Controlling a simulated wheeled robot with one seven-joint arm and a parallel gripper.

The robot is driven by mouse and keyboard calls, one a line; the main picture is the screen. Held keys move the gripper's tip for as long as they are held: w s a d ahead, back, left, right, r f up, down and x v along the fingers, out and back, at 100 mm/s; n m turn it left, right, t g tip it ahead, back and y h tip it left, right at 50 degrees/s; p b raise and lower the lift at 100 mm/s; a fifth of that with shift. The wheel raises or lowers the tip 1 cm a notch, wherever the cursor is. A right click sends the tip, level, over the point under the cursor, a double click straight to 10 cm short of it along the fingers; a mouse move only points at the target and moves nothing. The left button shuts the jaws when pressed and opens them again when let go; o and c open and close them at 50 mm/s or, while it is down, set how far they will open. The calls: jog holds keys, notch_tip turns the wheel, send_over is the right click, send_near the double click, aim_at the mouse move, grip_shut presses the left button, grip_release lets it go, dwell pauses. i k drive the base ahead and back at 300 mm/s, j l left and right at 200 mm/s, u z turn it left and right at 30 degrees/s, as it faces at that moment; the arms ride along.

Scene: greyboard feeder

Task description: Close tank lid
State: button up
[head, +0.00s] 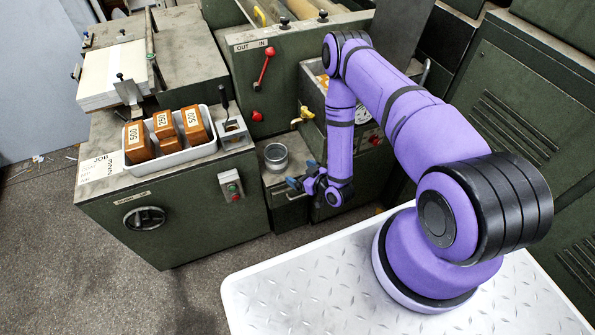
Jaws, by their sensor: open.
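The tank (311,92) is a grey-topped box in the green machine right of centre, partly hidden behind my arm. A bit of amber content shows in its opening, so it looks uncovered. A dark grey panel (398,28) stands up behind it and may be the raised lid; my arm hides where it joins the tank. A yellow handle (301,118) sticks out from the tank's front left. My gripper (299,184) is open and empty, low in front of the machine, below the handle and apart from it.
A round metal cup (276,157) stands on a low ledge just left of my gripper. A white tray (172,158) with brown weight blocks sits on the left cabinet. A red lever (264,64) is on the machine front.

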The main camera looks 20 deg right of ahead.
aim_at(397, 29)
jog(key=z, duration=0.7)
